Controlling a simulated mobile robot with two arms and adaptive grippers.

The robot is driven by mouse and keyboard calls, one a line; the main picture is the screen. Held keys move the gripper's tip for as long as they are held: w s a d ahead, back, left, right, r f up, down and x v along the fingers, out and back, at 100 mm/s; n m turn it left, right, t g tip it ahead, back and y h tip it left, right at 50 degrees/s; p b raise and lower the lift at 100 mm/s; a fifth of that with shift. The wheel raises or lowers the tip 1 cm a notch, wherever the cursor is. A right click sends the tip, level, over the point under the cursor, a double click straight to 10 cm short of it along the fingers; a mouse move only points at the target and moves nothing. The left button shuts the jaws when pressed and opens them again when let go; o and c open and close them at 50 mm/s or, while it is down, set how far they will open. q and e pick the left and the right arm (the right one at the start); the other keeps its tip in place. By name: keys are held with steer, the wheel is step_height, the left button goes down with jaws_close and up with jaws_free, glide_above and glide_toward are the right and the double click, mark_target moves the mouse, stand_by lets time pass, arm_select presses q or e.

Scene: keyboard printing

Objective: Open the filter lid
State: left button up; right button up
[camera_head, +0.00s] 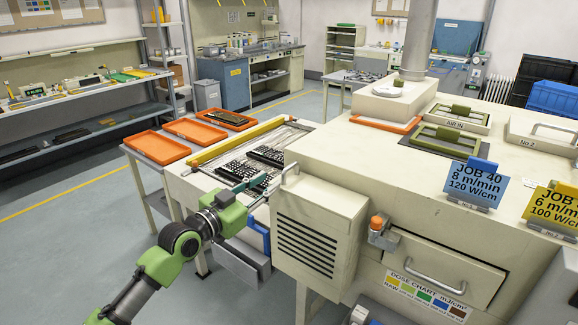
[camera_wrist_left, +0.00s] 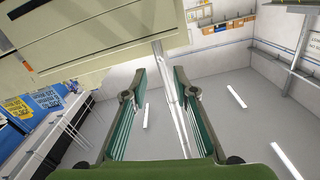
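The pale louvred box (camera_head: 319,225), which looks like the filter housing, sticks out from the front of the large cream machine. Its lid appears closed. A small upright handle (camera_head: 290,174) stands at its upper left edge. My left gripper (camera_head: 262,186) is beside the box, to the left of this handle, with its teal fingers pointing towards it. In the left wrist view the fingers (camera_wrist_left: 152,115) are spread apart with nothing clearly held. My right gripper is out of view.
Orange trays (camera_head: 157,147) lie left of the machine, and keyboards (camera_head: 241,171) rest on its feed bed. A drawer front (camera_head: 446,267) and an orange-topped knob (camera_head: 377,223) are right of the box. Open floor (camera_head: 60,240) lies to the left.

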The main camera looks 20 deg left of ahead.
mark_target(284, 172)
arm_select(q)
steer(key=p+x, duration=0.1)
steer(key=x, duration=0.9)
steer(key=shift+w+d+f, duration=0.1)
steer(key=shift+w+f, duration=0.05)
steer(key=shift+w, duration=0.2)
jaws_close()
